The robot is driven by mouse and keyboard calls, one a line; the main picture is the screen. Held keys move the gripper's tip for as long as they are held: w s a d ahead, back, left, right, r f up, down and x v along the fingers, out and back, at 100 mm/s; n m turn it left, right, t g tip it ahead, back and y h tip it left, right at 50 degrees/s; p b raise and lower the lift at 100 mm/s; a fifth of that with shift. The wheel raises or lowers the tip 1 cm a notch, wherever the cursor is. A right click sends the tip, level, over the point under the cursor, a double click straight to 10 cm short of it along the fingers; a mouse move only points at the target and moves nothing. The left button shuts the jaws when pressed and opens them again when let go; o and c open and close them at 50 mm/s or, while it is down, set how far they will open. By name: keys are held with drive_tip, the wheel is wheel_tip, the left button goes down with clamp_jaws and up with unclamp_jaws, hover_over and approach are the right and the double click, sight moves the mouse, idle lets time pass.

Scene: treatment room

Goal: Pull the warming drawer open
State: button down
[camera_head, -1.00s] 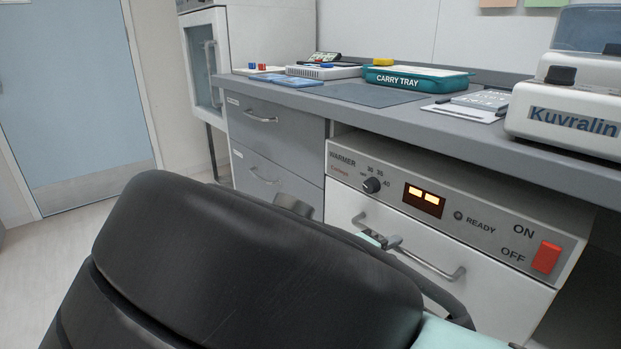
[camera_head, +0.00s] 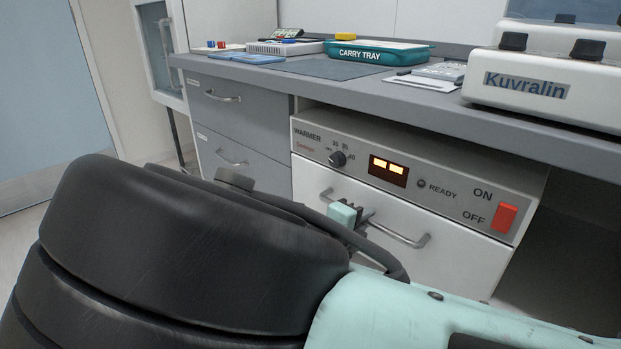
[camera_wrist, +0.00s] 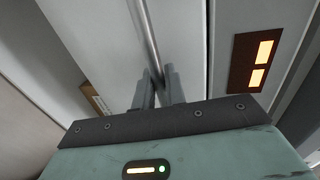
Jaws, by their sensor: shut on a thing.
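The warming drawer (camera_head: 455,262) is a white front under the warmer's control panel (camera_head: 410,180). It looks closed or nearly so; I cannot tell if there is a small gap. Its grey bar handle (camera_head: 398,236) runs across the front. My gripper (camera_head: 358,220) is at the left part of this handle, partly hidden behind my black arm. In the wrist view, the handle bar (camera_wrist: 148,40) runs between the two fingers of my gripper (camera_wrist: 159,86), which are shut on it. The lit display (camera_wrist: 256,62) is at the right there.
Above is the grey counter (camera_head: 320,90) with a green carry tray (camera_head: 375,52) and a white Kuvralin machine (camera_head: 540,85). Grey drawers (camera_head: 235,115) stand left of the warmer. Open floor (camera_head: 30,215) shows at the far left.

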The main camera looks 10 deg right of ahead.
drive_tip(key=f+p+v, duration=0.3)
drive_tip(key=p+v, duration=0.4)
drive_tip(key=v, duration=0.8)
drive_tip(key=a+f+p+v, duration=0.1)
drive_tip(key=f+p+v, duration=0.2)
drive_tip(key=p+v, duration=0.4)
drive_tip(key=shift+s+v, duration=0.25)
drive_tip(key=shift+v, duration=4.3)
drive_tip(key=shift+d, duration=0.2)
drive_tip(key=c, duration=1.5)
unclamp_jaws()
drive_tip(key=shift+c, duration=0.2)
